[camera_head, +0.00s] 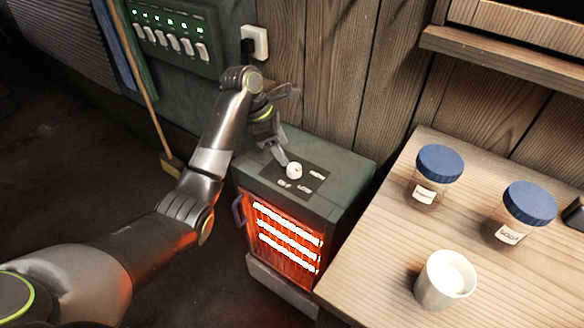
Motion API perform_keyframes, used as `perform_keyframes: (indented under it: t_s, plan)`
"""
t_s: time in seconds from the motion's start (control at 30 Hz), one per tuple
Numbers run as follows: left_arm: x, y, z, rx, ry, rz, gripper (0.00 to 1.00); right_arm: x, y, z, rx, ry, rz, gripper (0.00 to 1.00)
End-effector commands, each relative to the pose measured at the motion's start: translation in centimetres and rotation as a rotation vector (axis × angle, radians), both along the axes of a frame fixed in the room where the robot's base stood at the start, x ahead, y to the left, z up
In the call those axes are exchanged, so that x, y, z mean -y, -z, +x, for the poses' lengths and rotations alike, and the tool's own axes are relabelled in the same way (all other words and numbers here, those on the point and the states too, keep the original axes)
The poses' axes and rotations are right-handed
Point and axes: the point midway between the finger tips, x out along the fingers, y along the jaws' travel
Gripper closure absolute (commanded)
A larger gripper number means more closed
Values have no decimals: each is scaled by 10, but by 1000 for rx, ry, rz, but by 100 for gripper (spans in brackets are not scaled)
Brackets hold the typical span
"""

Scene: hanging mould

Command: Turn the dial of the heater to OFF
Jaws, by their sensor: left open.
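The heater (345,181) is a dark green box on the floor with orange glowing bars (287,240) in its front. On its top is a dark panel with a white dial (294,170) and small white labels, one of which seems to read OFF (285,184). Other labels are too small to read surely. My left gripper (287,128) is open above the heater's top. One finger points down close to the dial's left side; I cannot tell whether it touches. The other finger is raised toward the wall. My right gripper is not in view.
A wooden table (385,245) at the right holds two blue-lidded jars (435,176) (520,213) and a white cup (444,279). A switch panel (175,36) and a socket with a plug (254,42) are on the wall. A broom (145,95) leans at the left.

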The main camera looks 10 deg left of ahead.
Motion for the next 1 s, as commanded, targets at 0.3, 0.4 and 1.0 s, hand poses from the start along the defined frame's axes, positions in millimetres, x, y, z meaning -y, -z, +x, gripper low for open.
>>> perform_keyframes:
  t_s: [0.3, 0.4, 1.0]
  plan:
    - [21, 53, 5, -3, 1, 0, 42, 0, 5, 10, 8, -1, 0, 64]
    - [24, 61, 6, -1, 1, 0, 42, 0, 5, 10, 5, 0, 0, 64]
    - [26, 65, 7, 0, 1, 1, 72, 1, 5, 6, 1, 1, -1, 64]
